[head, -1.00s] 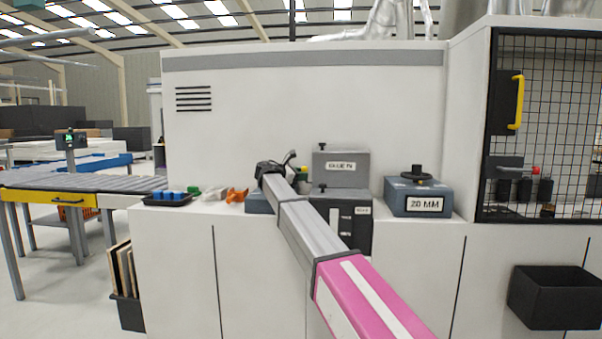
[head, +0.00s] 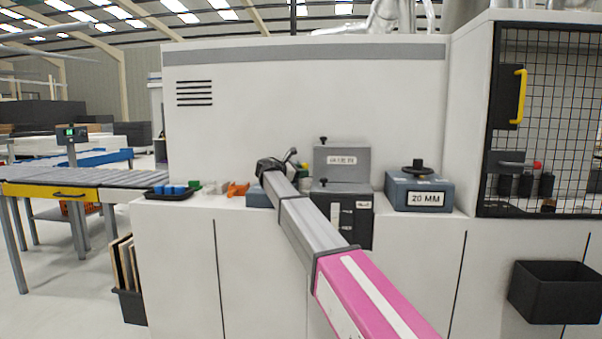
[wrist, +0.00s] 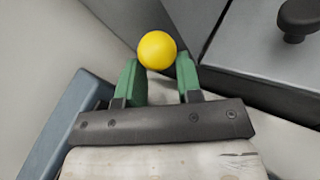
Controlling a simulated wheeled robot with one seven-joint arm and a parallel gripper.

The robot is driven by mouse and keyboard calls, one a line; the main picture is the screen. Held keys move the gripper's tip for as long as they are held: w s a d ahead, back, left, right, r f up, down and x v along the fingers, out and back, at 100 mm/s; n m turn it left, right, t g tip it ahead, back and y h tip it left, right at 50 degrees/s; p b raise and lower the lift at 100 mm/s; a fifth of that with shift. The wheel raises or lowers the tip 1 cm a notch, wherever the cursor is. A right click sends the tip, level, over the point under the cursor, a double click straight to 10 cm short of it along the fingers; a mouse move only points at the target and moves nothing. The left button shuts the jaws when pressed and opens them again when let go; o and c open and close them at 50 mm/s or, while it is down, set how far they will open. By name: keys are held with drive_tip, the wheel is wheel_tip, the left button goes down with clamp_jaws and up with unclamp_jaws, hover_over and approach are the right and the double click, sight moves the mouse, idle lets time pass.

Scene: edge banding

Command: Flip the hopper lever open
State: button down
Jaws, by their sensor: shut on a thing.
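The lever's round yellow knob (wrist: 157,50) shows in the wrist view between the green finger pads of my gripper (wrist: 158,80). My gripper is shut on it, with the ball standing out just past the fingertips. The lever's shaft is hidden behind the fingers. In the head view my gripper (head: 303,167) is beside the left side of the grey hopper box (head: 342,165), mostly hidden by my wrist. The hopper box sits above a dark unit (head: 358,228) with a pale label. The dark hopper body also fills the right of the wrist view (wrist: 240,60).
A blue-grey box marked 20 MM (head: 405,189) with a black knob stands to the right. A black tray with blue pieces (head: 172,195) and an orange clamp (head: 236,189) lie on the ledge to the left. The tall white machine panel (head: 250,110) rises behind.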

drive_tip(key=shift+d+f, duration=0.25)
drive_tip(key=shift+d, duration=0.2)
drive_tip(key=c, duration=1.1)
unclamp_jaws()
drive_tip(key=shift+c, duration=0.2)
drive_tip(key=shift+o, duration=0.2)
drive_tip(key=shift+r, duration=0.1)
drive_tip(key=v, duration=1.1)
drive_tip(key=shift+w+a, duration=0.1)
drive_tip(key=shift+w, duration=0.05)
